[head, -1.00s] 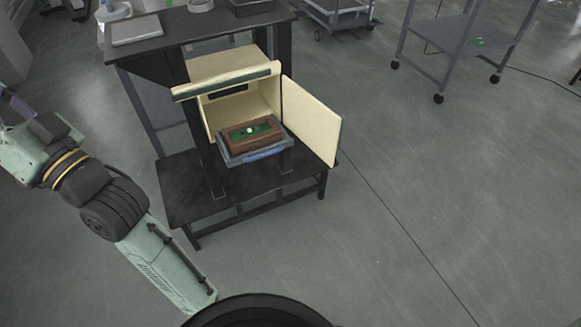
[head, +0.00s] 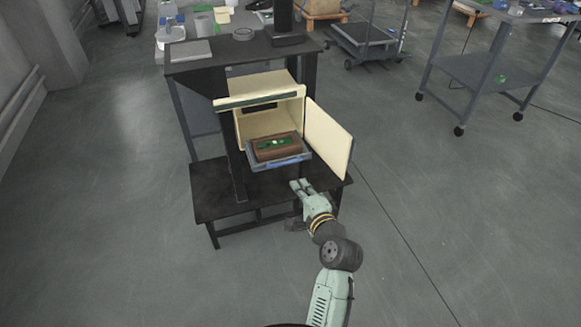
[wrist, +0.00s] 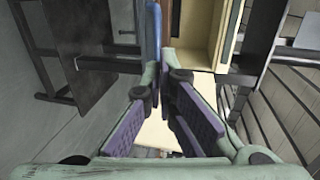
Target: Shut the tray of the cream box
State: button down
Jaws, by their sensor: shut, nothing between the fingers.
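The cream box (head: 270,98) sits in the black stand with its front open and its door (head: 328,138) swung out to the right. Its grey-blue tray (head: 262,167) is pulled partly out of the opening and carries a brown block with a green top (head: 277,148). My gripper (head: 298,184) is shut and empty, just in front of and below the tray's right front part. In the wrist view, the gripper's fingertips (wrist: 163,62) are close to the tray's blue front edge (wrist: 152,32); I cannot tell whether they touch.
A black lower shelf (head: 222,205) lies under the box. The stand's table top (head: 240,52) above holds a grey slab and other items. A wheeled cart (head: 470,70) stands back right. The floor (head: 440,210) at the right is clear.

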aim_at(272, 136)
jog(key=p+x, duration=0.1)
jog(key=x, duration=0.9)
jog(key=shift+w+a+p, duration=0.1)
jog(key=shift+p, duration=0.25)
jog(key=shift+w, duration=0.1)
jog(key=r+b+x, duration=0.1)
jog(key=x, duration=0.4)
jog(key=r+b+x, duration=0.1)
jog(key=x, duration=0.5)
jog(key=r+b+x, duration=0.1)
jog(key=x, duration=0.4)
jog(key=shift+w+a+r+b, duration=0.15)
jog(key=shift+w+b, duration=0.15)
jog(key=shift+w, duration=0.25)
jog(key=shift+w+a+r, duration=0.1)
jog(key=shift+w, duration=0.25)
jog(key=shift+r, duration=0.1)
jog(key=shift+r, duration=0.15)
